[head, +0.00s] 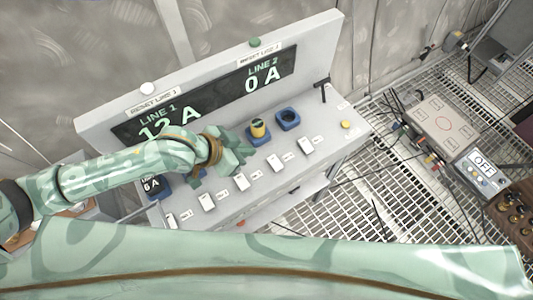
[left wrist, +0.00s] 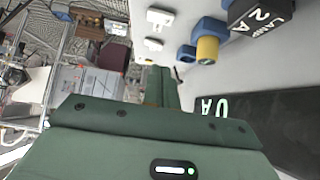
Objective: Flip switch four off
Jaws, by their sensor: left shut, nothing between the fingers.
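A row of several white switches runs along the front of the grey console (head: 225,217). The fourth from the left (head: 274,162) stands right of and below my left gripper; its label is too small to read. The third (head: 240,182) lies just below the gripper. I cannot tell which way the switches are set. My left gripper (head: 243,155) is shut and empty, above the console between the display and the switch row. Its closed fingers (left wrist: 162,84) show in the left wrist view, with two white switches (left wrist: 160,17) beyond. My right gripper is not in view.
The display panel (head: 205,100) reads LINE 2 0 A; LINE 1 is partly covered by my left arm. A yellow plug (head: 258,128) stands beside an empty-looking blue socket (head: 287,118). Cables and a box with an OFF screen (head: 483,163) lie on the grating at right.

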